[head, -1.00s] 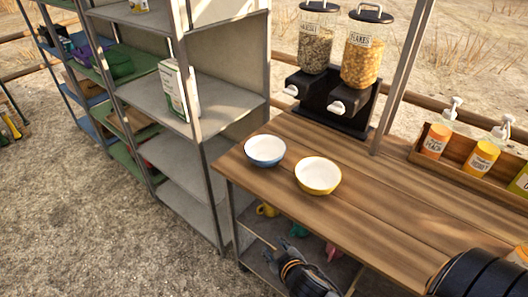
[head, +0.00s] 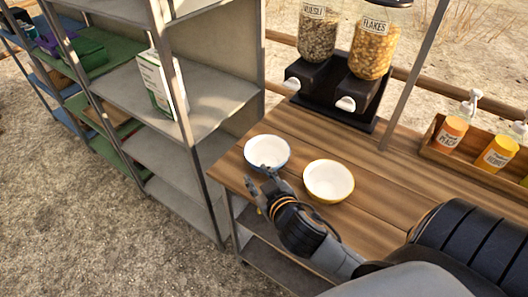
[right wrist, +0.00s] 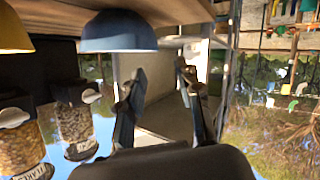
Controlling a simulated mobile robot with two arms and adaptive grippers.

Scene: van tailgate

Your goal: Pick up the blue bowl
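The blue bowl (head: 267,153), white inside with a blue rim, stands upright at the left end of the wooden table (head: 385,215). My right gripper (head: 260,184) is at the table's near left edge, just in front of the bowl in the head view. Its fingers are spread and empty. In the right wrist view the blue bowl (right wrist: 118,33) shows upside down beside the open fingers (right wrist: 160,90), not between them. Whether a finger touches the bowl I cannot tell. My left gripper is not in view.
A yellow bowl (head: 329,181) stands close to the right of the blue one. Cereal dispensers (head: 345,75) stand behind. A wooden crate with bottles (head: 450,134) is at the right. A grey shelf unit (head: 195,110) stands left of the table.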

